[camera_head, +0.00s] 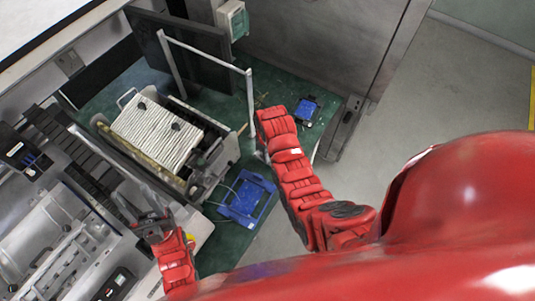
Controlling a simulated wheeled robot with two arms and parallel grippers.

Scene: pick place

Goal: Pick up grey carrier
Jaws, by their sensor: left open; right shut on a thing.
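The grey carrier is most likely the open grey box-like unit (222,158) on the green surface, left of centre. A pale ridged block (157,133) sits in it, with dark round knobs on top. I cannot tell which part the name covers. My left gripper (136,212) is open at lower left, below and to the left of this unit, apart from it. Its dark fingers are hard to tell from the machinery behind. My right arm reaches up near the picture's middle, right of the unit. Its gripper's fingers do not show, nor anything held.
A grey rail frame (205,52) stands behind the unit, before a dark panel (150,45). Blue devices (247,198) and (306,110) lie on the green surface (232,235). Grey machinery (50,235) fills the left. Bare floor (470,90) lies right.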

